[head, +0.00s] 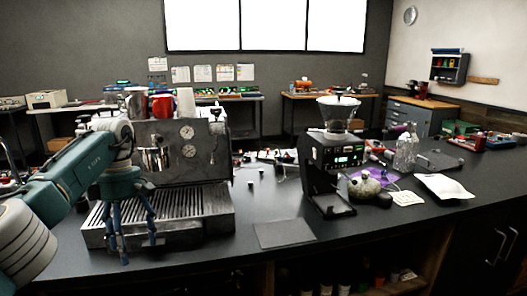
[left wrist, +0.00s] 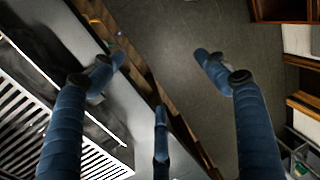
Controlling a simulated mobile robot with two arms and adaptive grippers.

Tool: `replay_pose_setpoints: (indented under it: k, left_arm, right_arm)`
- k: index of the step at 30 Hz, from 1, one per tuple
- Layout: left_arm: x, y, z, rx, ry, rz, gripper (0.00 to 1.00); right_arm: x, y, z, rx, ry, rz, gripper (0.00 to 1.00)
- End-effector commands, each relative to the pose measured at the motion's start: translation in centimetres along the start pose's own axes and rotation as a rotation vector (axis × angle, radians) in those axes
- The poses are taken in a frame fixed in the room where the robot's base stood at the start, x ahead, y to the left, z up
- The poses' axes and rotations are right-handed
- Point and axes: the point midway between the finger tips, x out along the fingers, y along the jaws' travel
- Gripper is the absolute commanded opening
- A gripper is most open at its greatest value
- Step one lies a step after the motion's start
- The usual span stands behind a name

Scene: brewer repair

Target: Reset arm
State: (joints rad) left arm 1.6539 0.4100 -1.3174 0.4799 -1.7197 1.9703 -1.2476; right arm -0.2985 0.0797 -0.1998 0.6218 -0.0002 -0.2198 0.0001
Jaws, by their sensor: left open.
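My left gripper (head: 138,250) hangs with its blue fingers pointing down in front of the espresso machine (head: 190,155), over the left part of its slatted drip tray (head: 205,205). In the left wrist view my left gripper (left wrist: 160,57) has its fingers spread apart with nothing between them. The counter edge and the floor show below the fingers there, with the tray slats (left wrist: 20,120) at the left. I cannot tell whether a finger touches the tray. My right gripper is in neither view.
A coffee grinder (head: 330,150) stands right of the machine. A flat dark mat (head: 284,233) lies near the counter's front edge. A round pot (head: 365,186), a clear bottle (head: 406,150) and a white packet (head: 444,186) are farther right. Cups (head: 162,106) stand on the machine.

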Motion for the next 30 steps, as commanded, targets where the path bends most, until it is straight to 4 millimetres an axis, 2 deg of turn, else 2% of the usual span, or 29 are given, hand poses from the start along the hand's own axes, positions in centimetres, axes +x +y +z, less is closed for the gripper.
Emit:
replay_pose_setpoints:
  k: [5,11,17,20,23,25,27,29,30]
  left_arm:
    - [2.3,0.6,2.1,0.002,-0.057,-0.007,0.74]
    - [6.1,1.3,5.9,-0.011,-0.168,-0.021,0.74]
    - [11.6,1.6,11.9,-0.064,-0.355,-0.063,0.74]
    - [15.4,1.4,16.4,-0.138,-0.507,-0.111,0.74]
    - [19.8,0.9,22.0,-0.29,-0.719,-0.199,0.74]
    - [22.7,0.7,25.6,-0.456,-0.885,-0.285,0.74]
    - [25.5,0.9,28.1,-0.666,-1.041,-0.383,0.74]
    - [28.3,1.3,29.2,-0.888,-1.165,-0.477,0.74]
    - [30.4,1.7,29.2,-1.056,-1.236,-0.543,0.74]
  right_arm:
    - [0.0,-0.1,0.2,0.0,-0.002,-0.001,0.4]
    - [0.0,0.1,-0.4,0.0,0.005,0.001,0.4]
    - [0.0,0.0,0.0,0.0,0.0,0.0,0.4]
    - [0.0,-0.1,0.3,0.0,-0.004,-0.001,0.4]
    - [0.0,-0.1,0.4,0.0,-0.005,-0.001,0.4]
    - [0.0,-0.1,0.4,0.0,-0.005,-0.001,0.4]
    - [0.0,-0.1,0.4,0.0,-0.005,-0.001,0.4]
    - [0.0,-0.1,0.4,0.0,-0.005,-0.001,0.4]
    - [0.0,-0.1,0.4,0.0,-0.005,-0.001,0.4]
